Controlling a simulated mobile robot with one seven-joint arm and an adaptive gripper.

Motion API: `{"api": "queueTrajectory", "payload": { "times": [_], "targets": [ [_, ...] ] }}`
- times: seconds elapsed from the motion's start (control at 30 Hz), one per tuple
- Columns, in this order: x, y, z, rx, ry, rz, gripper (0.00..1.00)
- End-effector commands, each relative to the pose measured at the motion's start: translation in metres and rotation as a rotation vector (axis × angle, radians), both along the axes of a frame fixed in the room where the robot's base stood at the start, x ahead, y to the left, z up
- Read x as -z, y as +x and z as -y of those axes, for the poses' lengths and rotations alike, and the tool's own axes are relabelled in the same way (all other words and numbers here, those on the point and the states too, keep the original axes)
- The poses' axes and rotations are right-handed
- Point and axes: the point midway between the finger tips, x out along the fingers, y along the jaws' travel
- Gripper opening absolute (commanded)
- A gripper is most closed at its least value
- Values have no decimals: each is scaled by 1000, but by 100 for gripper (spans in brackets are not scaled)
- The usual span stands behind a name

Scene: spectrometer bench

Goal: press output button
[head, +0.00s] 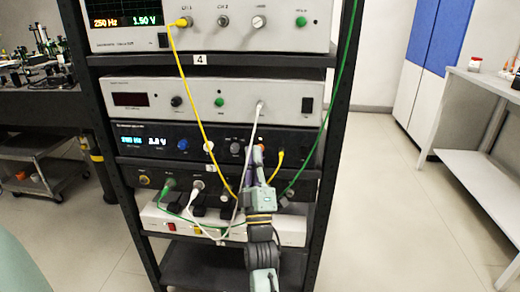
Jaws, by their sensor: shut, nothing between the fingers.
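A black instrument (222,135) with a lit blue-white display sits on a middle shelf of the rack. Its front has a blue knob (183,144), a white round control (209,146) and a grey knob (236,149). My gripper (258,158) is shut and empty, reaching up from below to the right part of this front. A small orange spot shows at its tip; I cannot tell whether it belongs to the panel or the gripper. The gripper hides part of the panel, and contact cannot be judged. The button labels are too small to read.
The black rack (341,90) also holds a top unit (130,39) reading 250 Hz and 1.50 V, and a grey unit (160,86) below it. Yellow (190,90), white and green cables (340,85) hang across the fronts, close to my arm. Open floor (395,190) lies right.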

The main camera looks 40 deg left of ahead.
Motion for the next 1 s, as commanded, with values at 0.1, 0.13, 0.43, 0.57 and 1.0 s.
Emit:
{"api": "queueTrajectory", "payload": {
  "times": [0.1,0.13,0.43,0.57,1.0],
  "targets": [
    [0,0,0,0,0,0,0],
    [0,0,0,0,0,0,0],
    [-1,-1,1,-1,1,0,0],
    [-2,-6,3,-1,1,0,0],
    [-1,-13,8,-2,0,-1,0]
  ]
}}
